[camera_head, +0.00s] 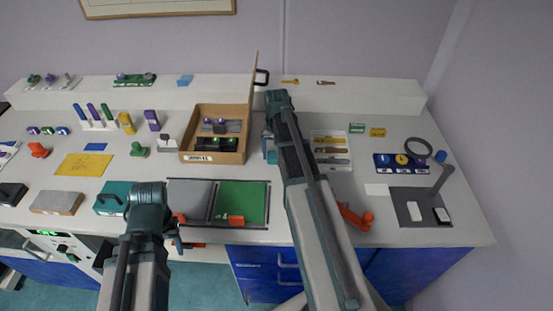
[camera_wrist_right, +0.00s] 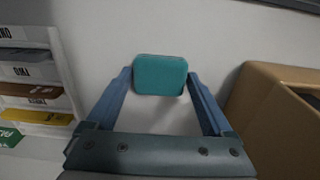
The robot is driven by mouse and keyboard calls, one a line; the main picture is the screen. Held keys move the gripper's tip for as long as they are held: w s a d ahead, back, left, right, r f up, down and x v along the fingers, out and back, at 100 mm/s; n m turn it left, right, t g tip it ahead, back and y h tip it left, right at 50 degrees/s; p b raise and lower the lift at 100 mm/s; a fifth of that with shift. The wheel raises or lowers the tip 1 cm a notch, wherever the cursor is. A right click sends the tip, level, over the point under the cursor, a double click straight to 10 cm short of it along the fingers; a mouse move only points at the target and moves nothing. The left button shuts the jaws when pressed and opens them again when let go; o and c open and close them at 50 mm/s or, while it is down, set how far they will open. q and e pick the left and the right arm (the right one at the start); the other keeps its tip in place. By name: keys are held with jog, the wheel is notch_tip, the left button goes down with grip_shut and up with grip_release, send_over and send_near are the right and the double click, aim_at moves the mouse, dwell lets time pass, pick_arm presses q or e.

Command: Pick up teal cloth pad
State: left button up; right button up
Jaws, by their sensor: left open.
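The teal cloth pad (camera_wrist_right: 160,70) is a small rounded rectangle lying flat on the white bench top in the right wrist view. My right gripper (camera_wrist_right: 160,82) is open, with its two blue fingertips on either side of the pad's lower part. I cannot tell whether they touch it. In the head view the right gripper (camera_head: 270,150) is partly behind my forearm, between the wooden box and the tray of strips, and the pad is not clearly visible there. My left gripper (camera_head: 176,233) is open at the bench's front edge, partly hidden by its wrist.
A wooden box (camera_head: 212,157) with its lid up stands left of the right gripper. A white tray of coloured strips (camera_head: 331,135) is to its right. A grey and green board (camera_head: 240,202) lies in front. An orange tool (camera_head: 353,217) lies near my right forearm.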

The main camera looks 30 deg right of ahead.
aim_at(276, 155)
jog(key=c, duration=0.8)
jog(key=shift+c, duration=0.2)
jog(key=shift+r+p, duration=0.95)
notch_tip(276, 155, up, 2)
jog(key=shift+r+p, duration=0.1)
jog(key=shift+p, duration=0.95)
jog(key=s+a, duration=0.3)
jog(key=s, duration=0.1)
jog(key=s+a, duration=0.3)
jog(key=s, duration=0.1)
jog(key=s+a+r+p, duration=0.1)
jog(key=s+a, duration=0.2)
jog(key=s, duration=0.1)
jog(key=shift+s+a, duration=0.35)
jog(key=shift+s, duration=0.05)
